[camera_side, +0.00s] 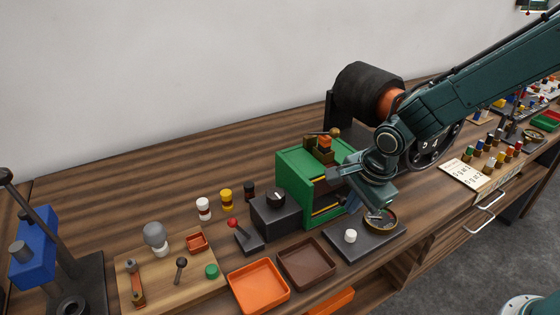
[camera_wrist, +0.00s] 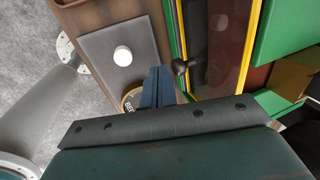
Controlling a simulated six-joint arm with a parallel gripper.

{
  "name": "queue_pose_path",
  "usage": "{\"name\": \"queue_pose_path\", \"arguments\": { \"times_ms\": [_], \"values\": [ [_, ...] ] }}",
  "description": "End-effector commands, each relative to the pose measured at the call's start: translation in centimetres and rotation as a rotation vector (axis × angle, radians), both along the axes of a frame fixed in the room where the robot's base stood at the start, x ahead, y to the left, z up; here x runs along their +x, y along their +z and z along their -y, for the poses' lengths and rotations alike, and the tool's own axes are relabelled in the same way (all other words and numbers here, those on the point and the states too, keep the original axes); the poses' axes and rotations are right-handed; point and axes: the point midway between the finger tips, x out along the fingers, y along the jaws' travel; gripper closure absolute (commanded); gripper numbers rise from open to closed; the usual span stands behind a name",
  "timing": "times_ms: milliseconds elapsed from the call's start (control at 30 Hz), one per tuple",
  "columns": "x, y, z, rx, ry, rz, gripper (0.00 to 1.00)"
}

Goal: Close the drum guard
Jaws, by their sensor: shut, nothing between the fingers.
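A green housing (camera_side: 293,185) stands in the middle of the bench. Its front has a dark see-through panel (camera_wrist: 215,45) with yellow edges and a round black knob (camera_wrist: 180,67), seen in the wrist view. This panel looks like the drum guard; how far it stands open I cannot tell. My gripper (camera_wrist: 160,74) is shut and empty, its fingers just beside the knob, with no clear contact. In the side view my gripper (camera_side: 350,198) is in front of the housing and my wrist hides part of its front.
A grey plate with a white button (camera_side: 350,236) and a round gauge (camera_side: 380,219) lies in front of the housing. A brown tray (camera_side: 306,264), an orange tray (camera_side: 258,287) and a red-knobbed lever (camera_side: 234,224) stand to the left. A dark drum (camera_side: 368,88) is behind.

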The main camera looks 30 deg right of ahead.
Motion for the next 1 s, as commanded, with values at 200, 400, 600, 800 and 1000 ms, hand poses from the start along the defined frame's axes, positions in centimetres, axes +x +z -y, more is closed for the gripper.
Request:
{"name": "queue_pose_path", "arguments": {
  "times_ms": [200,400,600,800,1000],
  "values": [
    [-1.7,0.2,0.0,-0.001,0.002,0.001,1.0],
    [-3.8,0.8,0.0,0.001,0.0,0.004,1.0],
    [-4.8,3.0,0.0,0.001,0.001,0.004,1.0],
    [-5.8,5.2,0.0,0.002,0.002,0.005,1.0],
    [-6.8,7.3,0.0,0.002,0.002,0.004,1.0]
  ]
}}
